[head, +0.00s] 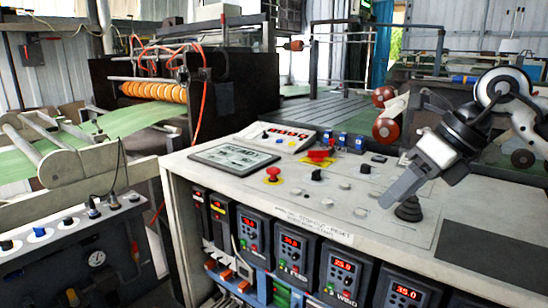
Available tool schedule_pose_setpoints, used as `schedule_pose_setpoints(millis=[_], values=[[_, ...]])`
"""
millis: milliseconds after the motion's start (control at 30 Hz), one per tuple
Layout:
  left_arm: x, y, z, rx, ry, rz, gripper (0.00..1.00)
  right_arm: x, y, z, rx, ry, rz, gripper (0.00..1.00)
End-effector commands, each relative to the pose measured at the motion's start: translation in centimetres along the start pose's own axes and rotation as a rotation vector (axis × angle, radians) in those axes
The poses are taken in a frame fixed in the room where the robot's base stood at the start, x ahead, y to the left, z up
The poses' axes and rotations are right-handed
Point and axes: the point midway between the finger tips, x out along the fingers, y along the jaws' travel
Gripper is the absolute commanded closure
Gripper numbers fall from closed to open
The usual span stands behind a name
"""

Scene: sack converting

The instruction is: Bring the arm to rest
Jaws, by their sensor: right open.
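My right arm comes in from the right edge in the head view. Its gripper (394,192) is over the right part of the control console (215,148), fingers pointing down and left. The gripper is open, and nothing shows between its fingers. My left gripper is not in view.
The console top carries a red emergency button (272,174), a larger red control (319,156) and a flat display panel (234,158). Green sheet (130,121) runs through rollers at the left. A dark mat (499,251) lies at the console's right.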

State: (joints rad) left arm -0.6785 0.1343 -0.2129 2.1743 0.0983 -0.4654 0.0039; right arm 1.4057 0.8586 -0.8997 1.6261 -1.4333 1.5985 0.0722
Motion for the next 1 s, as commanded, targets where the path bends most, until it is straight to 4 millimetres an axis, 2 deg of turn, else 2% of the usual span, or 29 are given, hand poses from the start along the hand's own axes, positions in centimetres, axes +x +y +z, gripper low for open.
schedule_pose_setpoints(millis=[33,167,300,400,500,567,633,767,867,933,1000], values=[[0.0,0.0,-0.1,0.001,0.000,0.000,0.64,1.7,1.2,0.1,-0.003,-0.013,0.066,0.52],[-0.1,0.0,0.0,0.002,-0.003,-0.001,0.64,5.8,5.3,0.7,0.013,-0.085,0.286,0.52],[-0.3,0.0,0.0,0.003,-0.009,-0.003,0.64,9.7,11.5,1.3,0.125,-0.216,0.633,0.52],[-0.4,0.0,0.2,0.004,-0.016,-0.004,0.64,10.8,15.2,1.9,0.305,-0.341,0.904,0.52],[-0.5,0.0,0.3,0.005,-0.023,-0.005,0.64,11.1,16.7,2.3,0.553,-0.467,1.135,0.52],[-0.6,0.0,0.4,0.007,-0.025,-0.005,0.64,11.2,16.5,2.4,0.733,-0.540,1.252,0.52],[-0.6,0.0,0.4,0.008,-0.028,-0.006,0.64,11.7,15.4,2.0,0.969,-0.622,1.359,0.52],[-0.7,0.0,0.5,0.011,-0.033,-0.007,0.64,14.1,11.7,-0.7,1.470,-0.750,1.472,0.52],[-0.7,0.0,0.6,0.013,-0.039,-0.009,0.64,17.4,8.7,-4.9,1.895,-0.820,1.466,0.52],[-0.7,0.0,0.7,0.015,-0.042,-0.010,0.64,20.1,7.2,-9.1,2.206,-0.846,1.412,0.52],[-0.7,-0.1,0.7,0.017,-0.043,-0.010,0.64,22.7,6.7,-13.6,2.488,-0.852,1.327,0.52]])
